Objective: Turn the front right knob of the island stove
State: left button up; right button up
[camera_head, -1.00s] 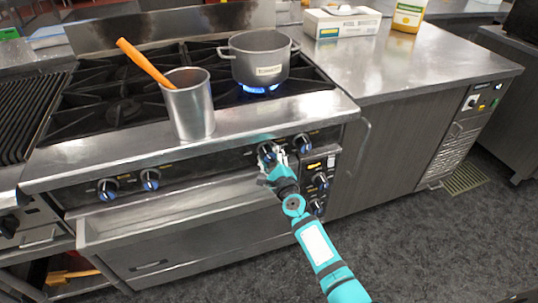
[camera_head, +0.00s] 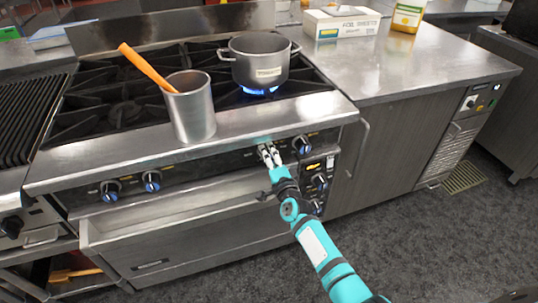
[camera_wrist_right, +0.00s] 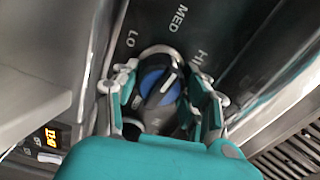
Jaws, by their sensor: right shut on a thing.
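The stove (camera_head: 200,150) has a front panel with several blue-and-black knobs. My right gripper (camera_head: 268,152) is at the panel, at the second knob from the right in the row, and mostly hides it in the head view. In the right wrist view this knob (camera_wrist_right: 158,86) sits between my right gripper's fingers (camera_wrist_right: 160,98), which are shut on it from both sides. Its pointer line is visible, with LO, MED and HI marks around it. The rightmost knob (camera_head: 302,146) of the row is free beside my gripper. My left gripper is not in view.
A pot (camera_head: 259,62) stands on a lit blue flame at the back right. A metal container (camera_head: 191,108) with an orange-handled utensil (camera_head: 146,66) stands near the stove's front edge. More knobs (camera_head: 320,182) are low on the right panel. A steel counter (camera_head: 410,60) adjoins on the right.

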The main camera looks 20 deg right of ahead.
jog(key=n+p, duration=0.1)
jog(key=n, duration=0.3)
jog(key=shift+n, duration=0.4)
jog(key=n+p, duration=0.1)
jog(key=n, duration=0.2)
jog(key=shift+n, duration=0.3)
jog(key=n, duration=0.3)
jog(key=shift+p, duration=0.35)
jog(key=shift+f+n, duration=0.1)
jog(key=shift+n, duration=1.6)
jog(key=shift+s, duration=0.1)
jog(key=o, duration=1.2)
